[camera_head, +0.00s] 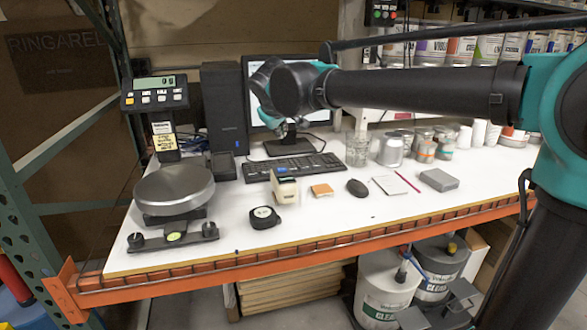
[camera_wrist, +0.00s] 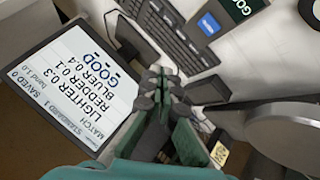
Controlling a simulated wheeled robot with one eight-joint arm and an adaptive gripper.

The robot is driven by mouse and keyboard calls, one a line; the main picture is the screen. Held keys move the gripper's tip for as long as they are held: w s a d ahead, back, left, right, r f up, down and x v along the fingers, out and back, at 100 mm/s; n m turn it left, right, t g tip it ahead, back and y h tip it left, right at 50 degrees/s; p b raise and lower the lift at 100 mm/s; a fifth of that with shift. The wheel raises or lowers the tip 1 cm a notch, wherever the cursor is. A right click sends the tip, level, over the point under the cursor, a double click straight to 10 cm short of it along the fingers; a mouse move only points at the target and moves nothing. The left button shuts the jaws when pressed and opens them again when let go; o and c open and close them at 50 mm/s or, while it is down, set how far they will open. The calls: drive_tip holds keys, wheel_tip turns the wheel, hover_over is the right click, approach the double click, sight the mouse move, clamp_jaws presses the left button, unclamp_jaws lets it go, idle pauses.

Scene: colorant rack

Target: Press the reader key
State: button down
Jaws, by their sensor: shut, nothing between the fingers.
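The reader, a small cream device (camera_head: 285,188), stands on the white bench in front of the keyboard. Part of it shows at the top of the wrist view, with a green "GOOD" display (camera_wrist: 240,8) and a blue patch with white lettering (camera_wrist: 208,24) that looks like its key. My gripper (camera_head: 287,130) hangs in front of the monitor, above and behind the reader. Its fingers (camera_wrist: 160,88) are together and empty, apart from the reader. The monitor screen (camera_wrist: 75,90) reads "GOOD", "MATCH" and "SAVED 0".
A keyboard (camera_head: 292,168) lies behind the reader. A round scale pan (camera_head: 174,187) stands left, with a display post (camera_head: 155,95). Glass and cans stand behind right.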

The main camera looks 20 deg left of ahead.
sight(282, 170)
idle(0.3)
drive_tip(key=shift+f, duration=4.4)
drive_tip(key=shift+f, duration=0.1)
drive_tip(key=shift+f, duration=0.35)
drive_tip(key=shift+f, duration=0.3)
drive_tip(key=shift+r, duration=0.75)
drive_tip(key=shift+r, duration=2.5)
